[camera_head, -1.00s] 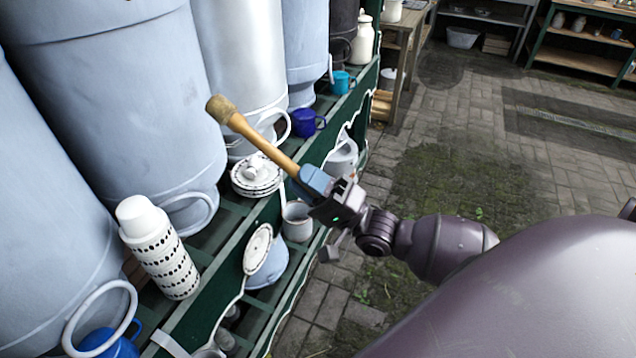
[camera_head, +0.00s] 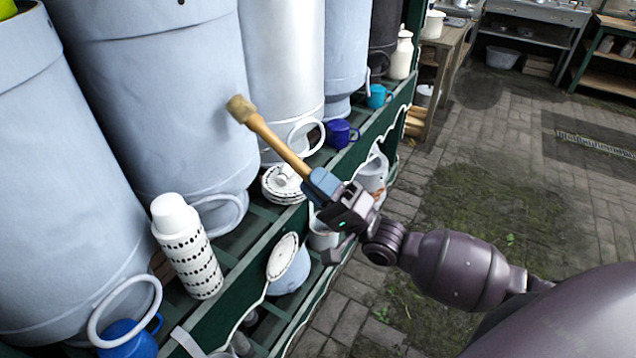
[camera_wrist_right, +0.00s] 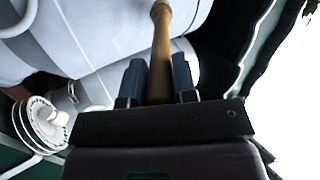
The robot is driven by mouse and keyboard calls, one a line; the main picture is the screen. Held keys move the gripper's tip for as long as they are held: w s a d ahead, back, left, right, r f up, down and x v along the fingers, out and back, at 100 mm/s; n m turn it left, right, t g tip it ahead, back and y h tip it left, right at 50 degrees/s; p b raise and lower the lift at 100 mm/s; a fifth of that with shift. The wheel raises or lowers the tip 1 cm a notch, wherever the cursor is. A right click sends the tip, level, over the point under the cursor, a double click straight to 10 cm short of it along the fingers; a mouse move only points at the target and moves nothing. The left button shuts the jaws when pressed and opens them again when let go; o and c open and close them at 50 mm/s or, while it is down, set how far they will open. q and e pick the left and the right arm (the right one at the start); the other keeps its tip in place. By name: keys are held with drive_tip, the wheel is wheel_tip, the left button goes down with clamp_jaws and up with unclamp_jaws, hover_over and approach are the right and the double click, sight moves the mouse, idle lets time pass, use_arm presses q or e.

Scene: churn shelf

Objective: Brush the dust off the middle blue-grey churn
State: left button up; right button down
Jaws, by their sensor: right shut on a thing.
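Blue-grey churns stand in a row on the green shelf: one at far left (camera_head: 45,190), a large one second from left (camera_head: 150,100), and another behind a silvery churn (camera_head: 345,45). My right gripper (camera_head: 320,184) is shut on the wooden handle of a brush (camera_head: 275,140). The brush points up and left, its tan head over the right edge of the second churn in the picture; I cannot tell whether they touch. In the right wrist view the handle (camera_wrist_right: 161,45) lies between both fingers, with pale churn sides beyond. No dust is clearly visible. My left gripper is out of view.
On the shelf edge stand a patterned white cup stack (camera_head: 187,250), stacked plates (camera_head: 284,186), a dark blue mug (camera_head: 340,134) and a teal mug (camera_head: 378,96). A silvery churn (camera_head: 280,60) stands right of the brush head. The paved floor (camera_head: 480,200) at right is open.

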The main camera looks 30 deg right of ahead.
drive_tip(key=shift+w+a, duration=0.35)
drive_tip(key=shift+w, duration=0.3)
idle(0.5)
drive_tip(key=shift+d, duration=0.1)
idle(1.7)
drive_tip(key=shift+s, duration=0.1)
drive_tip(key=shift+s+d+p, duration=0.25)
drive_tip(key=shift+s+d, duration=0.25)
drive_tip(key=shift+s, duration=0.35)
drive_tip(key=shift+s+d+p, duration=0.25)
drive_tip(key=shift+s+d, duration=0.2)
drive_tip(key=shift+s, duration=0.35)
drive_tip(key=shift+s+d+p, duration=0.25)
drive_tip(key=shift+s+d, duration=0.25)
drive_tip(key=shift+s, duration=0.35)
